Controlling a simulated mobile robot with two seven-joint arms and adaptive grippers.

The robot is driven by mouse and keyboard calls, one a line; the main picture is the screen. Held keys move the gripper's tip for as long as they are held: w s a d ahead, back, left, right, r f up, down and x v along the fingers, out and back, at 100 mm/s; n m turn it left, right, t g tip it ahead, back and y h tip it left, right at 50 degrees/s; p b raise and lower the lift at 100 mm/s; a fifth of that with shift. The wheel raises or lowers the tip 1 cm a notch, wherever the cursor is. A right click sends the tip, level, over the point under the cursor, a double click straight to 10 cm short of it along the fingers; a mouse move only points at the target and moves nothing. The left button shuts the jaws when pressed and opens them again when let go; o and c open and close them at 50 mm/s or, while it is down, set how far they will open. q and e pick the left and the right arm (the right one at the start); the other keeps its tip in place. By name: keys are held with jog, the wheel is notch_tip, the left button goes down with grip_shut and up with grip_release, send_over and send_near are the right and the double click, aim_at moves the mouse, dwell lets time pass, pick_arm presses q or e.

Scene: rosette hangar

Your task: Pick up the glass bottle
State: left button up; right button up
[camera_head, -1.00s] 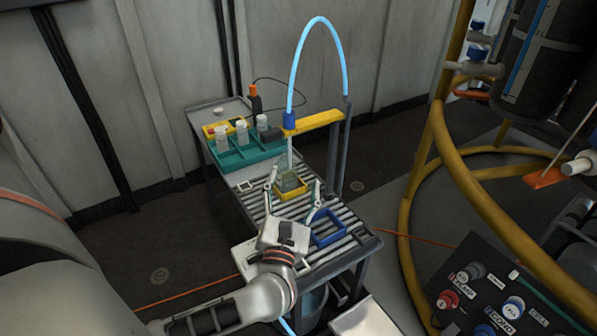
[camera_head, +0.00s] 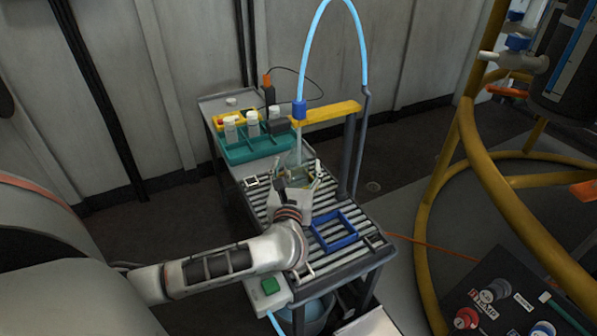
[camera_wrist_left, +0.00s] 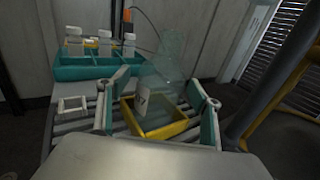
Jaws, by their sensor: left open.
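The glass bottle (camera_wrist_left: 158,98) is clear with a pale label and stands in a yellow square frame (camera_wrist_left: 168,132) on the slatted bench top. In the head view the bottle (camera_head: 297,174) is partly hidden behind my left gripper (camera_head: 298,169). In the left wrist view my left gripper (camera_wrist_left: 160,90) is open, with one finger on each side of the bottle and visible gaps to it. The bottle's base is inside the frame. My right gripper is in neither view.
A blue nozzle (camera_head: 299,109) on a yellow arm (camera_head: 325,113) hangs above the bottle. A teal rack (camera_head: 256,150) with white-capped bottles stands behind. An empty blue frame (camera_head: 333,241) lies to the right. A grey post (camera_head: 348,158) stands close by, with yellow pipework (camera_head: 466,125) farther right.

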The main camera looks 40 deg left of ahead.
pick_arm(q)
jog(key=shift+w, duration=0.1)
jog(key=shift+r, duration=0.1)
jog(key=c, duration=1.4)
jog(key=shift+o, duration=0.2)
jog(key=shift+r, duration=0.15)
